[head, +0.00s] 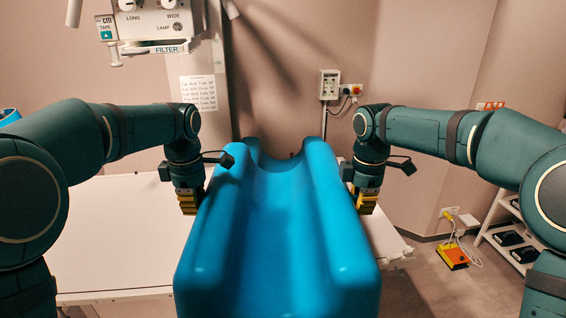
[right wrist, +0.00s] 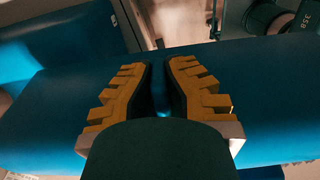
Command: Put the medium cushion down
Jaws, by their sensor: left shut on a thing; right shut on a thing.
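The medium cushion (head: 270,230) is a long blue padded piece with a groove along its middle and raised sides. In the head view it fills the centre, over the white table (head: 120,225). I cannot tell whether its underside touches the table. My left gripper (head: 189,203) is shut on its left side, near the far end. My right gripper (head: 364,203) is shut on its right side, also near the far end. In the right wrist view, the yellow-padded fingers (right wrist: 161,85) have blue cushion surface (right wrist: 245,90) around them. The fingertips are partly hidden against the cushion.
The white table surface is clear to the left of the cushion. A wall socket box (head: 329,85) is behind the cushion. A white shelf (head: 515,230) and a yellow box (head: 452,256) on the floor stand at the right.

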